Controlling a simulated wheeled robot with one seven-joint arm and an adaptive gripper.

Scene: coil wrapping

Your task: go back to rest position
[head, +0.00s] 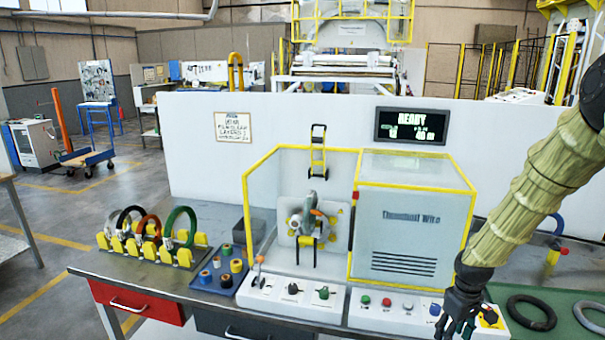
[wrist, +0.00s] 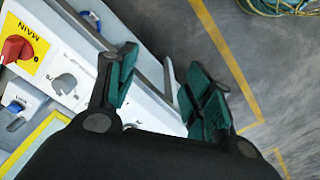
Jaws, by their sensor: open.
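My gripper (head: 456,321) is at the lower right in the head view, over the front edge of the bench, beside the right end of the control panel. In the wrist view my gripper (wrist: 165,90) shows two teal-padded fingers spread apart with nothing between them. Behind the fingers are the white edge of the panel housing and the grey floor. My arm in its tan sleeve comes in from the right in the head view and hides part of the bench.
The wrapping machine (head: 300,215) stands mid-bench behind its control panel (head: 390,307). A red MAIN switch (wrist: 14,48) is close to my gripper. Coils stand in a rack (head: 150,250) at left. The screen (head: 411,126) reads READY.

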